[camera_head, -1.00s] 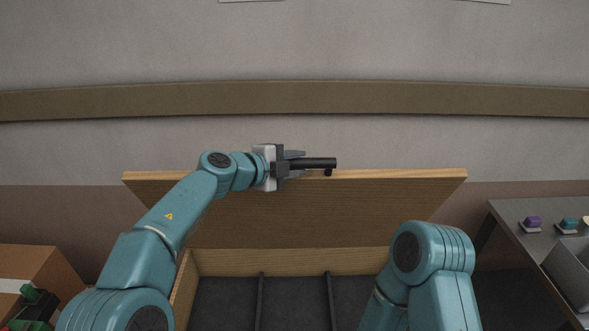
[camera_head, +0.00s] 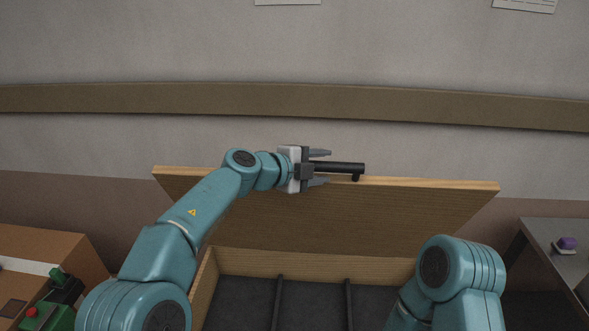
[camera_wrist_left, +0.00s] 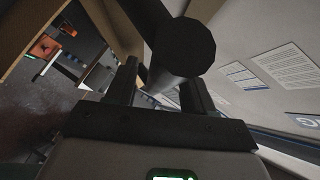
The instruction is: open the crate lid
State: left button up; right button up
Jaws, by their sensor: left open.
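The wooden crate lid (camera_head: 350,215) stands raised and steeply tilted at the back of the crate (camera_head: 300,263). A black bar handle (camera_head: 345,168) is at the lid's top edge; its round end also shows large in the left wrist view (camera_wrist_left: 186,47). My left gripper (camera_head: 322,167) is at the handle, its two fingers spread apart, one above and one below the bar, with gaps visible. In the left wrist view the fingers (camera_wrist_left: 160,85) sit to either side of the bar. My right arm is at the lower right; its gripper is out of sight.
The crate's dark inside has thin dividers (camera_head: 348,305) and shows no contents. A cardboard box (camera_head: 60,245) and a green-and-red item (camera_head: 50,315) are at the lower left. A grey table (camera_head: 540,235) with a purple item (camera_head: 567,243) is at right. A wall stands behind.

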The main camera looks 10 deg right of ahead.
pick_arm(q)
jog(key=b+v, duration=0.3)
jog(key=v, duration=1.2)
jog(key=shift+s+a+b, duration=0.2)
jog(key=shift+s+b, duration=0.05)
jog(key=shift+b, duration=0.05)
